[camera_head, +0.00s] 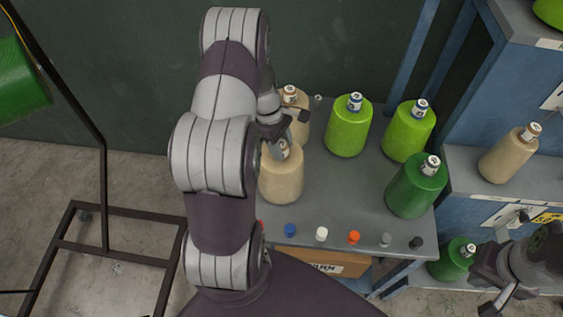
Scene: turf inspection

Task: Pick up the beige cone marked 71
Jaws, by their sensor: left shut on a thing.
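A beige cone (282,178) is at the left part of the grey table (345,205), upright. My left gripper (281,148) is shut on the top of this cone; whether its base is clear of the table I cannot tell. A second beige cone (303,127) stands just behind, partly hidden by my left gripper. A third beige cone (507,157) stands on the right shelf. The numbers on their tops are too small to read. My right gripper (496,296) is at the lower right, away from the beige cones; its jaws are unclear.
Two lime green cones (348,130) (409,133) and a dark green cone (414,190) stand on the table. Several small coloured caps (353,237) line its front edge. Another green cone (452,260) is low beside my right gripper. A dark metal frame (103,180) stands left.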

